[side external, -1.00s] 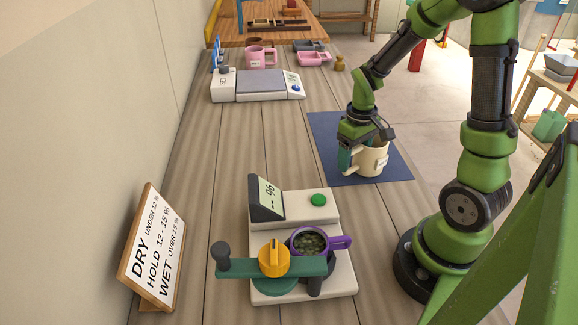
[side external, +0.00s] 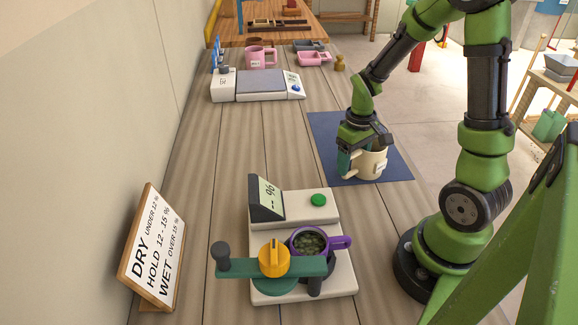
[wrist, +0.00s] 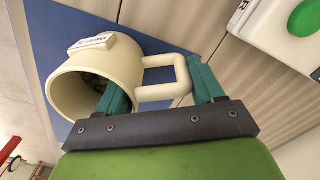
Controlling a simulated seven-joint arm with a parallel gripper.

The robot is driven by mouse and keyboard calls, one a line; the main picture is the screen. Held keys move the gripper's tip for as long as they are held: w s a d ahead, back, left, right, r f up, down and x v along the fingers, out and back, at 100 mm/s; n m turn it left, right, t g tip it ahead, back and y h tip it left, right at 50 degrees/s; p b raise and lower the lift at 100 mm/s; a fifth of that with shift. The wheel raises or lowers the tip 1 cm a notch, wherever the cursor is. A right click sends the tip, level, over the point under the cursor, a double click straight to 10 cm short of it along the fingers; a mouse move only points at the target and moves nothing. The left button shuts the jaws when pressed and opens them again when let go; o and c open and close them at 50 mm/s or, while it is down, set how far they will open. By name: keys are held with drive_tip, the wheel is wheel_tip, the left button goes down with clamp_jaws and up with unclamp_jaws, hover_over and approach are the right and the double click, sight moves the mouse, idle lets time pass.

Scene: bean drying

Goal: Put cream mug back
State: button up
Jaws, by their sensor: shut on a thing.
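The cream mug (side external: 372,163) is at the blue mat (side external: 331,128) beside my arm; I cannot tell whether its base touches the mat. My gripper (side external: 358,148) is shut on it from above. In the wrist view the cream mug (wrist: 67,92) shows its label, its handle and some dark green beans inside. One finger of my gripper (wrist: 160,88) is at the mug's mouth and the other is just beyond the handle, with wall and handle between them. The mug's base is hidden in the wrist view.
A sign (side external: 152,250) stands at left. The middle bench is clear.

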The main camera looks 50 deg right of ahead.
drive_tip(key=o, duration=1.5)
drive_tip(key=shift+c, duration=0.2)
wheel_tip(320, 180, up, 17)
drive_tip(key=shift+d, duration=0.1)
drive_tip(key=s+a+r+t+y, duration=0.1)
drive_tip(key=s+a+t, duration=0.1)
drive_tip(key=a, duration=0.6)
drive_tip(key=s+a+r+m+t, duration=0.1)
drive_tip(key=a+r+t, duration=0.1)
drive_tip(key=a+t, duration=0.3)
drive_tip(key=a, duration=0.3)
drive_tip(key=shift+s+y, duration=0.4)
